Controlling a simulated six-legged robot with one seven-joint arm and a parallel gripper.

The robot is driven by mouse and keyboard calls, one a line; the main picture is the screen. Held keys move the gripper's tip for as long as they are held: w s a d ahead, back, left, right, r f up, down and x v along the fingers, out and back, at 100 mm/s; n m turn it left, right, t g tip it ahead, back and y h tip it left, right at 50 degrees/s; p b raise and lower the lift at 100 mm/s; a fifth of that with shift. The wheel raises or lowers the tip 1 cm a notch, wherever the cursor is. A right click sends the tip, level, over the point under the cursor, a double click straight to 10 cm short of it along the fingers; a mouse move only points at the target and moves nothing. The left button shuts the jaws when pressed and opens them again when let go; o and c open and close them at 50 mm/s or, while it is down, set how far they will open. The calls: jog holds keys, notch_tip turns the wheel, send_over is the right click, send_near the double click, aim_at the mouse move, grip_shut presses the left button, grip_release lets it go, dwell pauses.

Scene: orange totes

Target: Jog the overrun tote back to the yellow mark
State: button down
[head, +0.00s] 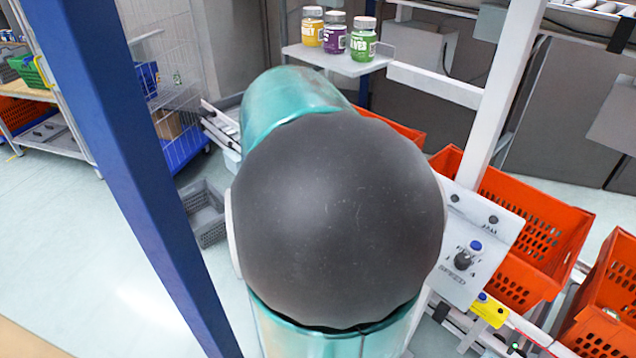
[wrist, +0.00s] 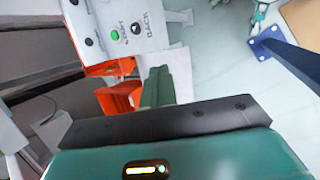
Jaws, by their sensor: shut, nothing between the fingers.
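Orange totes stand at the right in the head view: one slatted tote (head: 530,215) behind the control panel (head: 490,225), and another tote (head: 610,290) at the right edge. I cannot tell which one has overrun. A yellow piece (head: 489,310) sits below the panel; I cannot tell whether it is the mark. The panel carries a black knob (head: 463,261) labelled SPEED. In the wrist view a panel (wrist: 130,22) shows a green button (wrist: 115,35) and a dark knob (wrist: 136,28) near the word BACK. My gripper (wrist: 159,72) is shut and empty, apart from the panel.
My arm hides the middle of the head view. A blue post (head: 130,170) stands at the left and a white post (head: 510,90) at the right. Jars (head: 335,35) stand on a small shelf (head: 340,62). A grey crate (head: 205,212) lies on the floor.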

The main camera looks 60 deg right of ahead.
jog(key=s+d+m+g+y, duration=0.1)
jog(key=s+d+g, duration=0.3)
jog(key=s+d, duration=0.5)
jog(key=shift+s+d+f, duration=0.2)
jog(key=shift+s+d, duration=0.2)
jog(key=shift+s, duration=0.25)
jog(key=shift+f, duration=0.1)
jog(key=shift+f, duration=4.35)
jog(key=shift+f, duration=0.4)
